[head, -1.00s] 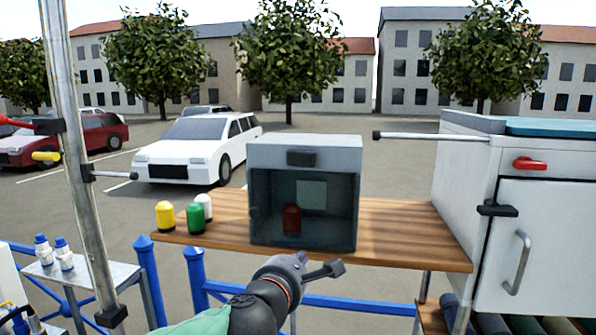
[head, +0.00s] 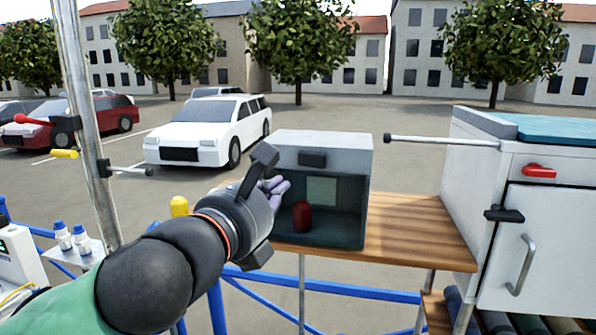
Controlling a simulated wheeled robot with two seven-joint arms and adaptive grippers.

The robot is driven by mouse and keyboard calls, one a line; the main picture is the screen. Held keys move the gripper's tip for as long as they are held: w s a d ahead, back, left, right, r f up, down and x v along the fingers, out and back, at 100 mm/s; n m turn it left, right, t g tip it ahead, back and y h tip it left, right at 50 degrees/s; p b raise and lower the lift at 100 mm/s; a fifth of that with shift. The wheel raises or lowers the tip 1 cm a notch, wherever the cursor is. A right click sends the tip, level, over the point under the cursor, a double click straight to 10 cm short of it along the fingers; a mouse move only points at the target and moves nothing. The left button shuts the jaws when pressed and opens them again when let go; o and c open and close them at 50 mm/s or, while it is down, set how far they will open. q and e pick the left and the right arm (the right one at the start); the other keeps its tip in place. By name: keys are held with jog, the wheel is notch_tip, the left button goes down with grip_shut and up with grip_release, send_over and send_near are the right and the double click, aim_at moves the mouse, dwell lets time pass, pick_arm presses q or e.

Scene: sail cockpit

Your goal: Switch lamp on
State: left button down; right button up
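No thing in view can be surely told as the lamp. A grey box (head: 340,142) with an open dark front stands on the wooden table. It has a dark block (head: 312,159) on its upper front. A red rounded capsule (head: 302,216) stands inside the box, and a pale square panel (head: 321,191) is on its back wall. My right gripper is out of view.
A yellow capsule (head: 179,206) shows behind my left arm. The wooden table (head: 420,232) is clear right of the box. A white cabinet (head: 520,240) with a red handle (head: 539,170) and a protruding rod (head: 440,140) stands at right. A metal pole (head: 88,130) with levers stands at left.

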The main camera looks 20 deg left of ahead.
aim_at(314, 160)
pick_arm(q)
jog(key=w, duration=0.4)
jog(key=w+d, duration=0.1)
jog(key=w, duration=0.4)
jog(key=w+d+p, duration=0.1)
jog(key=w, duration=0.3)
jog(key=shift+w+d, duration=0.15)
jog(key=shift+w, duration=0.2)
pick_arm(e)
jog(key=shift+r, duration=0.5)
